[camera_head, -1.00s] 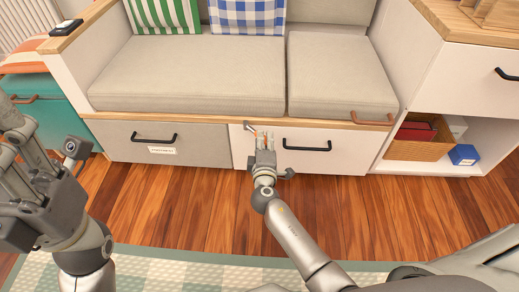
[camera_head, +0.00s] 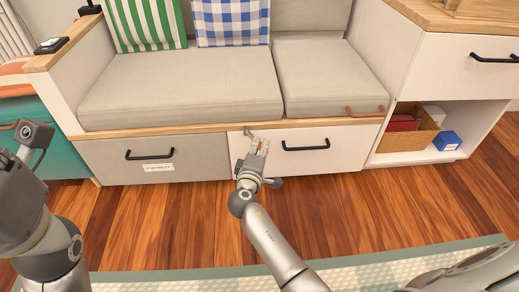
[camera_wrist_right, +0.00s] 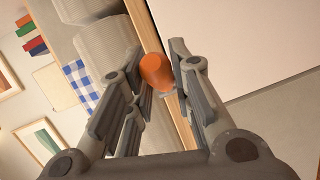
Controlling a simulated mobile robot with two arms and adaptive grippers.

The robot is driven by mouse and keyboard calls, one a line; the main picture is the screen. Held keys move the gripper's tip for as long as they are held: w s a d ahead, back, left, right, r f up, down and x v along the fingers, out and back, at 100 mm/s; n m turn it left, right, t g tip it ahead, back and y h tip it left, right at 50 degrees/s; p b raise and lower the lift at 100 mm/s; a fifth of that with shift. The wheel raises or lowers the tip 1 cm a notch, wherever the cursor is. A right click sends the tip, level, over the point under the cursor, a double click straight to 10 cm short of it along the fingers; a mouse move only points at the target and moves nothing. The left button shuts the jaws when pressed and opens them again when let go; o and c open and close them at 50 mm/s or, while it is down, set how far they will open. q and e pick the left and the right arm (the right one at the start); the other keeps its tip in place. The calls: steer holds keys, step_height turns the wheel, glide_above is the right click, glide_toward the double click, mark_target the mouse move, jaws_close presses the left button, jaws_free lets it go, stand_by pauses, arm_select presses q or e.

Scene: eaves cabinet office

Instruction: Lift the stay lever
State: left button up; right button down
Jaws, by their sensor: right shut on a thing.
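My right gripper (camera_head: 259,147) is at the lever, in front of the white drawer. In the right wrist view an orange rounded grip (camera_wrist_right: 156,72) sits between the fingertips of my right gripper (camera_wrist_right: 165,82), which are shut on it. The fingers hide part of the lever in the head view. My left gripper (camera_head: 18,185) is at the left picture edge, away from the bench; its fingertips are out of the picture.
The bench has a grey drawer (camera_head: 154,159) on the left and a white drawer (camera_head: 320,150) on the right, each with a black handle. A brown strap (camera_head: 366,109) shows on the right seat cushion. An open shelf with a basket (camera_head: 407,139) stands right. The wooden floor is clear.

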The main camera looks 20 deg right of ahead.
steer(key=shift+f, duration=0.1)
steer(key=c, duration=1.4)
jaws_free()
steer(key=shift+o, duration=0.5)
